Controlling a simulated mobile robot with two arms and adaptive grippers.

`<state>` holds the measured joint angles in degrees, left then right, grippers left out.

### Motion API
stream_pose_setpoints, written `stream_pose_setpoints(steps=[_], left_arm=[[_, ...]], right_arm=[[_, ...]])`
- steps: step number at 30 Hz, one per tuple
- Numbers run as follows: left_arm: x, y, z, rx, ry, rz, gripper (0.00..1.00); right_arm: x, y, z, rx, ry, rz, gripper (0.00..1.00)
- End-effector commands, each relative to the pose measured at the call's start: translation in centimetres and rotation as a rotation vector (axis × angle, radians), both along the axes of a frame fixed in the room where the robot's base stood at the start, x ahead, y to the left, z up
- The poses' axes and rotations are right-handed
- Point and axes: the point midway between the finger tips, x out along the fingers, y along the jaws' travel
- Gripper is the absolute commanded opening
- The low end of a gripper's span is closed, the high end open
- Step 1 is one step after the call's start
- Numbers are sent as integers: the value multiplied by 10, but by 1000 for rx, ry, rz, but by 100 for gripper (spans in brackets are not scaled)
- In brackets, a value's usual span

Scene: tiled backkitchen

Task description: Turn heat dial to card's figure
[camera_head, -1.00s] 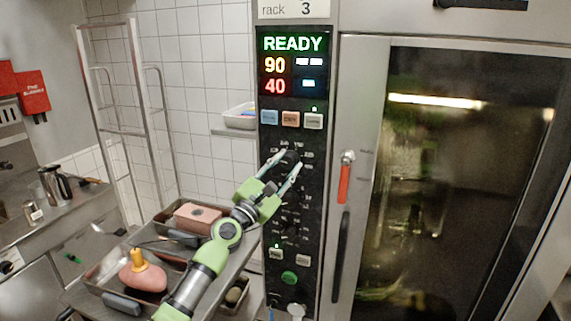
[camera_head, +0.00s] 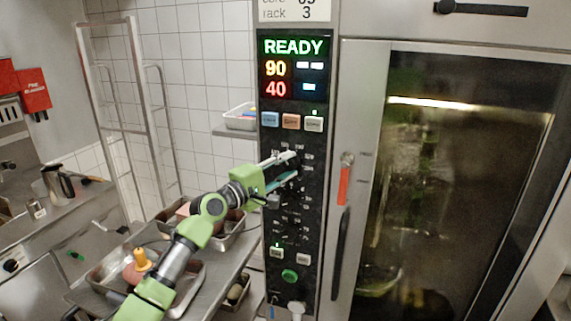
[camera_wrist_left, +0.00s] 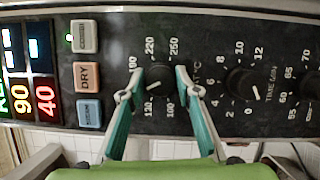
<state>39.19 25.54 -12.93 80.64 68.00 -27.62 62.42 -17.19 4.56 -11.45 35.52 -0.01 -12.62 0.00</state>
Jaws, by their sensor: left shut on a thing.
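The heat dial (camera_wrist_left: 160,84) is a round black knob with a white mark, ringed by figures from 100 to 250 and marked °C. In the left wrist view its mark points to the lower left, near the low figures. My left gripper (camera_head: 291,167) is shut on it, with one pale finger on each side; the fingers mostly hide the dial in the head view. The card (camera_head: 293,11) above the display is cut off by the picture's top; only "core 05" and "rack 3" show. The display (camera_head: 292,68) reads READY, 90 and 40. My right gripper is not in view.
The time dial (camera_wrist_left: 246,84) sits close beside the heat dial. Buttons (camera_head: 291,122) lie above it. A red-handled lever (camera_head: 345,180) and the oven's glass door (camera_head: 440,180) are to the right. Trays (camera_head: 197,283) stand below my left arm.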

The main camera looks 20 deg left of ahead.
Motion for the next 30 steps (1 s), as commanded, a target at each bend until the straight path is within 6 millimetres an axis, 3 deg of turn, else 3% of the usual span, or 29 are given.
stream_pose_setpoints(steps=[1, 23, 24, 25, 30], left_arm=[[1, 2, 12, 16, -20, 7, 9], [1, 2, 11, 101, -22, 7, 9], [1, 2, 11, 101, -22, 7, 35], [1, 2, 11, 100, -22, 6, 43], [1, 1, 7, 101, -16, 4, 46]], right_arm=[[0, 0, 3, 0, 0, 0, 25], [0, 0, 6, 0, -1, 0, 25], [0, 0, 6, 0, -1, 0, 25], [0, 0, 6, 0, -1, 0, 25], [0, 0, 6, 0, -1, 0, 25]])
